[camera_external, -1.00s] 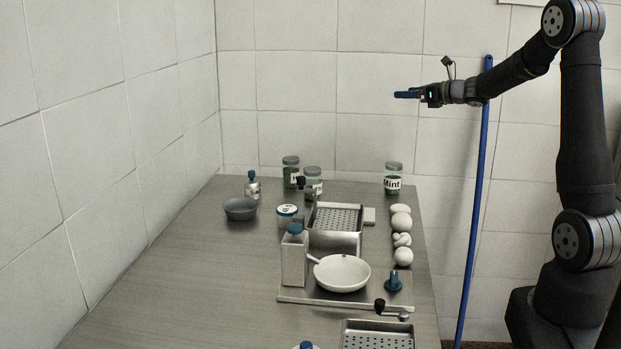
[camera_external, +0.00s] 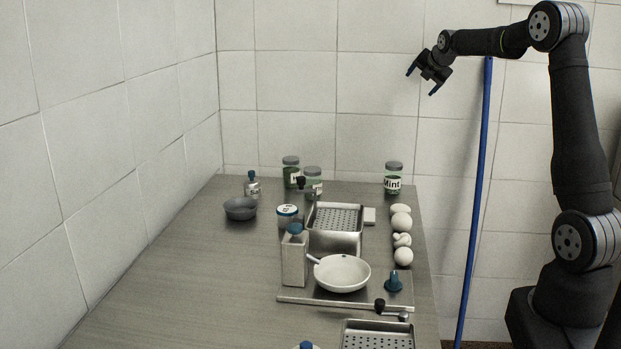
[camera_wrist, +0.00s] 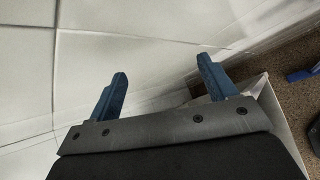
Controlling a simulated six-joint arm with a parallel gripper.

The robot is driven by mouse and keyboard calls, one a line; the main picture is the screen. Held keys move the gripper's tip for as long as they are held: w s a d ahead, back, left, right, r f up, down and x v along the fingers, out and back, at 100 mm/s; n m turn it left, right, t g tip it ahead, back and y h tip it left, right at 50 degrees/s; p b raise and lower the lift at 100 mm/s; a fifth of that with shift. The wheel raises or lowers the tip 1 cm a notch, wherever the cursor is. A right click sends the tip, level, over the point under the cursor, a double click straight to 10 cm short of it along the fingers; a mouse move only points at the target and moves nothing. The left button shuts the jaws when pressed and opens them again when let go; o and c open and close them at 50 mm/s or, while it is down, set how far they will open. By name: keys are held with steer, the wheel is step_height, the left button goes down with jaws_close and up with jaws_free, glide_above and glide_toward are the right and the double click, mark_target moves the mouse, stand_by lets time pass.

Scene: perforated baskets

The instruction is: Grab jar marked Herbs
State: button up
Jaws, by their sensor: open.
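Three jars with grey-green lids stand at the back of the table. One jar (camera_external: 393,178) at the right is marked "Mint". Another jar (camera_external: 291,172) at the left back has dark green contents and a label too small and covered to read. A third jar (camera_external: 313,180) stands just right of it, its label also unreadable and partly hidden by a basket handle. I cannot tell which is marked Herbs. My gripper (camera_external: 422,82) is open and empty, high above the table's back right. Its two blue fingers (camera_wrist: 163,92) are spread apart in the wrist view, with wall and floor beyond.
A perforated basket (camera_external: 336,235) stands mid-table, with a white pan (camera_external: 342,272) and a tall metal bottle (camera_external: 294,258) in front. Several white eggs and mushroom-like items (camera_external: 401,222) line the right side. A grey bowl (camera_external: 240,208) sits left. The table's left front is clear.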

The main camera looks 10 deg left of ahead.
steer(key=s+a+f+g, duration=0.3)
steer(key=a+f+g, duration=0.1)
steer(key=a+f, duration=0.4)
steer(key=m+g+y, duration=0.3)
steer(key=m+g, duration=0.2)
steer(key=m, duration=0.8)
glide_toward(291, 170)
step_height(291, 170, up, 5)
steer(key=w+d, duration=0.2)
steer(key=w, duration=0.1)
steer(key=x, duration=1.1)
steer(key=d+x, duration=0.1)
steer(key=x, duration=0.4)
steer(key=shift+s+a+f, duration=0.1)
steer(key=shift+f, duration=0.5)
steer(key=c, duration=1.2)
